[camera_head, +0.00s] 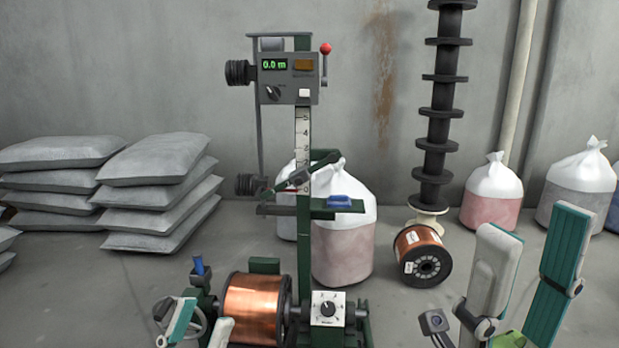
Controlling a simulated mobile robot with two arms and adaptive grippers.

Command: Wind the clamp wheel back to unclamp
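The clamp wheel, a grey spoked handwheel (199,319), sits low at the left end of the winder, left of the mounted copper spool (256,308). My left gripper (200,325) is at the wheel, with a teal-faced finger at its left and a pale finger at its right. The fingers stand apart with part of the wheel between or behind them; I cannot tell whether they touch it. The wheel's lower part is hidden. My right gripper (527,272) is raised at the lower right, its two long fingers apart and empty.
The winder's green column carries a control box (290,80) reading 0.0 m. A dial box (328,308) stands right of the spool. A loose copper spool (422,256) lies on the floor. Stacked grey sacks (155,190) and white bags (493,193) line the wall.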

